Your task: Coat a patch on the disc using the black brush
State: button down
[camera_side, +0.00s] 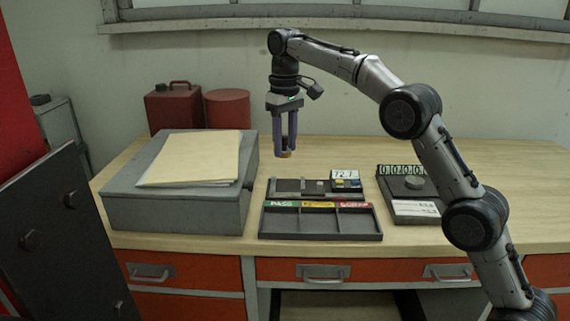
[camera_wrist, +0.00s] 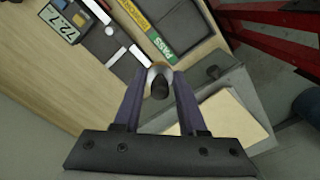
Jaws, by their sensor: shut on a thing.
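My gripper (camera_side: 285,152) hangs pointing down above the bench, behind the three-bay tray and to the right of the grey box. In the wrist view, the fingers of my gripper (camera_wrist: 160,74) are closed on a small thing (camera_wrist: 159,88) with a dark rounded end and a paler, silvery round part. In the side view its lower end looks tan or orange. I cannot tell for sure whether it is the black brush. It is held clear of the bench. I cannot clearly make out the disc in either view.
A labelled three-bay tray (camera_side: 320,237) looks empty. Behind it is a dark device (camera_side: 300,188) with a numeric display. A counter unit (camera_side: 408,181) with a round knob stands right. The grey box (camera_side: 180,212) carries a tan folder (camera_side: 190,158). Bench space at far right is clear.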

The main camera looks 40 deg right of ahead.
jog(key=shift+r, duration=0.45)
jog(key=shift+s+d+r, duration=0.15)
jog(key=shift+d+r, duration=0.35)
jog(key=shift+r, duration=0.15)
jog(key=s+d+m, duration=0.3)
jog(key=d, duration=0.7)
jog(key=m, duration=0.6)
send_over(412, 182)
jog(key=shift+a+f, duration=0.15)
jog(key=shift+f, duration=1.85)
jog(key=shift+a+f, duration=0.15)
jog(key=shift+f, duration=1.8)
jog(key=shift+a+f, duration=0.15)
jog(key=shift+f, duration=1.85)
jog(key=shift+d+f, duration=0.4)
jog(key=shift+f, duration=0.05)
jog(key=shift+d+r, duration=0.25)
jog(key=shift+d, duration=1.05)
jog(key=shift+d+r, duration=0.25)
jog(key=shift+d, duration=1.05)
jog(key=shift+a+r, duration=0.1)
jog(key=shift+a, duration=2.95)
notch_tip(412, 182, up, 6)
jog(key=shift+r, duration=0.25)
